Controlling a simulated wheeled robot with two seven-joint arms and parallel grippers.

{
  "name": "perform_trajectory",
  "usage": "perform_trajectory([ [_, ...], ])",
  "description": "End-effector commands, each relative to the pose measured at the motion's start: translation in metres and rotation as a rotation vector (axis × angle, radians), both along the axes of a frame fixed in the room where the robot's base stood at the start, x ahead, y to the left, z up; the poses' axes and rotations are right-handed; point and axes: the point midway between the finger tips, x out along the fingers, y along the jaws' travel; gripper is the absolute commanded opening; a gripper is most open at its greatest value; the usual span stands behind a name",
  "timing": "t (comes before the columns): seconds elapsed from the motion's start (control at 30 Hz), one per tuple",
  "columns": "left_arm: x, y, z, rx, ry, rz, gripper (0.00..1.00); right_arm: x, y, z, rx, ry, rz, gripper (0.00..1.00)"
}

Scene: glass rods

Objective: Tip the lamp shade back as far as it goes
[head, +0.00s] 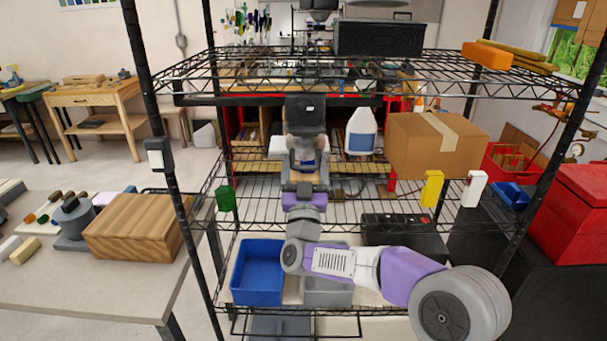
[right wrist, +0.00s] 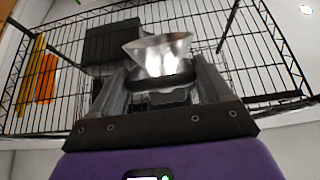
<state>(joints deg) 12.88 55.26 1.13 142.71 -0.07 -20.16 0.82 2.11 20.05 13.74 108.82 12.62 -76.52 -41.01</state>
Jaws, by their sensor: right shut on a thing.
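The lamp shade (right wrist: 157,50) is a shiny, flared metal cone in the right wrist view, with a bright glow inside. A dark band and dark parts lie below it, between the two fingers of my right gripper (right wrist: 160,83). The gripper is shut on the shade's lower part. In the head view my right gripper (head: 305,172) reaches up under the front edge of the upper shelf. There the lamp shows as a grey part below a dark block (head: 305,112); the shade's exact tilt is hard to tell. My left gripper is not in view.
The wire upper shelf (head: 210,70) is just above, with a black box (head: 380,37) and an orange block (head: 487,54) on it. A white-and-blue bottle (head: 361,132) and a cardboard box (head: 437,145) stand to the right. A blue bin (head: 257,270) is below left.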

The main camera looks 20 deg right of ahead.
Motion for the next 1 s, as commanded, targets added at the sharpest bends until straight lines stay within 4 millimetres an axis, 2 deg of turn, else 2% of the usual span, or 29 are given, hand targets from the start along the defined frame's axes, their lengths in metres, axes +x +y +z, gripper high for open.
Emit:
perform_trajectory([
  [0.03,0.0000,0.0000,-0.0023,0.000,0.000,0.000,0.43,0.0027,-0.0022,-0.0046,0.002,0.010,-0.002,0.23],
  [0.57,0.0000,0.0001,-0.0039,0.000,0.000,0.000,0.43,0.0051,-0.0036,-0.0062,0.003,0.016,-0.004,0.24],
  [0.6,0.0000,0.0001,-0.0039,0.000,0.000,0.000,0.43,0.0051,-0.0036,-0.0063,0.003,0.017,-0.004,0.83],
  [0.7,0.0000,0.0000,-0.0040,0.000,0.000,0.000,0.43,0.0047,-0.0034,-0.0054,0.003,0.014,-0.004,0.98],
  [1.0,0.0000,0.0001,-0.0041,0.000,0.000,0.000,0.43,0.0029,-0.0015,-0.0034,0.001,0.007,-0.001,0.98],
])
